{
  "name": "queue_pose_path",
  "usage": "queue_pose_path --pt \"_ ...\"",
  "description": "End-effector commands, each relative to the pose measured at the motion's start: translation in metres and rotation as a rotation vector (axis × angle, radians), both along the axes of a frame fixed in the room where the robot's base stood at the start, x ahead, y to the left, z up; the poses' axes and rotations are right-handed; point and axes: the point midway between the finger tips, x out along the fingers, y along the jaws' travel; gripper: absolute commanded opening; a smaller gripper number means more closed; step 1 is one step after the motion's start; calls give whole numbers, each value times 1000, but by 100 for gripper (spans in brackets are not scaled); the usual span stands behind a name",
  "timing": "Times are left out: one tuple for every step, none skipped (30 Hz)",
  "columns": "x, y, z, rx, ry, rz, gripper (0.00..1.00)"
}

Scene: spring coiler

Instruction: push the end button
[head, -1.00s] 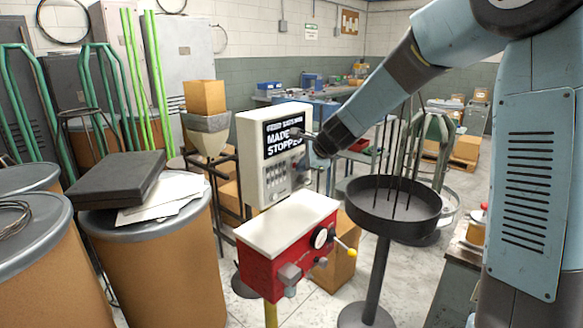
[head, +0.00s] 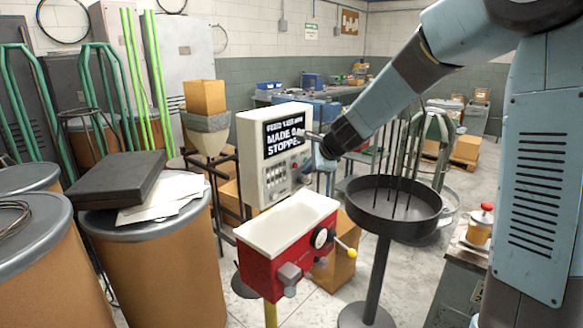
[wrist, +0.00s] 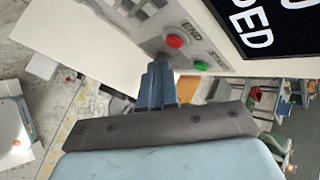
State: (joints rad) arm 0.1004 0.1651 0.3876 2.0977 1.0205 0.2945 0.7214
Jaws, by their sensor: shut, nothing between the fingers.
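The end button is a red round button (wrist: 175,41) on the light grey control panel (wrist: 150,20), with the word END beside it. A green button (wrist: 212,65) sits to its right. My gripper (wrist: 160,62) is shut and empty, its blue-grey fingertips just below the red button in the wrist view. I cannot tell whether they touch the panel. In the head view my gripper (head: 301,132) is in front of the right side of the control box (head: 250,160), beside its black screen (head: 284,139). The screen text includes MADE and STOPPED.
A red machine with a white top (head: 288,226) stands below the box. A dark round tray with upright rods (head: 392,222) stands to the right. Brown drums (head: 160,260) fill the left. A jar with a red knob (head: 480,228) stands on a bench at the right.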

Motion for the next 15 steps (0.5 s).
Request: queue_pose_path --pt "-2 -4 0 0 -1 -1 0" --pt "-4 -6 0 0 -1 -1 0" --pt "-6 -8 0 -1 -1 -2 0" --pt "-7 -10 0 -1 -1 -2 0" --pt "-9 -12 0 -1 -1 -2 0" --pt "-11 -15 0 -1 -1 -2 0" --pt "-12 -16 0 -1 -1 -2 0" --pt "-14 -18 0 -1 -1 0 0" --pt "-16 -20 0 0 -1 -1 0" --pt "-17 -22 0 -1 0 -1 0" --pt "-19 -25 0 -1 0 -1 0" --pt "-21 -27 0 -2 0 -1 0" --pt "-22 -29 0 -1 -1 -2 0" --pt "-23 -31 1 -1 0 -2 0" --pt "-25 -32 1 -1 -1 -2 0"
